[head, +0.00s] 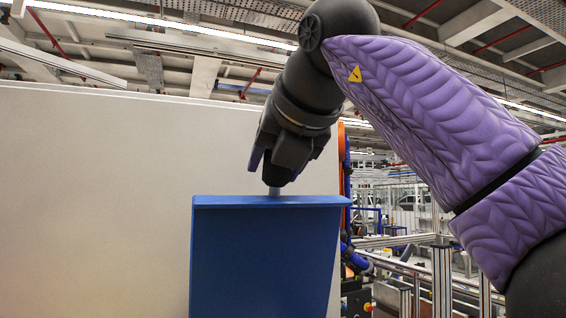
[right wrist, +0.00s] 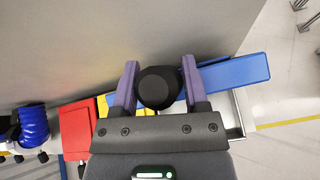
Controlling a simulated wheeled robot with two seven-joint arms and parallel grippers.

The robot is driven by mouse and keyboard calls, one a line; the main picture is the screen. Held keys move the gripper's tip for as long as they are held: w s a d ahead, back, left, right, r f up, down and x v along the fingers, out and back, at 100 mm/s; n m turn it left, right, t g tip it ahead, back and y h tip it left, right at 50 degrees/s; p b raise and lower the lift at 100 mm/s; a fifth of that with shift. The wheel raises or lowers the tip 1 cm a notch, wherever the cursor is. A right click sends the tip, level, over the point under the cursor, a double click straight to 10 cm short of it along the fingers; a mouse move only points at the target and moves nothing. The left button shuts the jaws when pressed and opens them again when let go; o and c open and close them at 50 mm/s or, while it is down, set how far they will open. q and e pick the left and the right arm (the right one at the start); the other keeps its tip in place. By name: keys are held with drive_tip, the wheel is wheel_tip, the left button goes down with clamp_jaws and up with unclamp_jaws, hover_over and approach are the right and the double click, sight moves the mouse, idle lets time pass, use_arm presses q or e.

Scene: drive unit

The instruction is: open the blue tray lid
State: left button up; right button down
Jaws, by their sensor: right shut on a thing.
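The blue tray lid (head: 265,260) shows in the head view as a broad blue panel with a lip along its top edge, in front of a pale wall. A blue slab, which looks like the same lid, shows in the right wrist view (right wrist: 232,73), right of the fingers. My right gripper (head: 272,178) is at the lid's top edge, pointing down. Its purple fingers are shut on a dark round knob (right wrist: 156,88); a short grey stem (head: 274,191) shows below them. I cannot tell how far the lid is open. My left gripper is not in view.
A pale metal edge (right wrist: 236,118) shows below the blue slab. Red (right wrist: 77,128) and yellow (right wrist: 112,103) parts and a coiled blue hose (right wrist: 33,123) are at the left of the wrist view. The large pale wall (head: 100,200) stands close behind.

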idle(0.3)
drive_tip(key=shift+c, duration=2)
unclamp_jaws()
drive_tip(key=shift+w, duration=0.1)
drive_tip(key=shift+o, duration=0.9)
drive_tip(key=shift+w+a, duration=0.1)
drive_tip(key=shift+w, duration=0.05)
drive_tip(key=v, duration=1)
drive_tip(key=shift+f, duration=0.1)
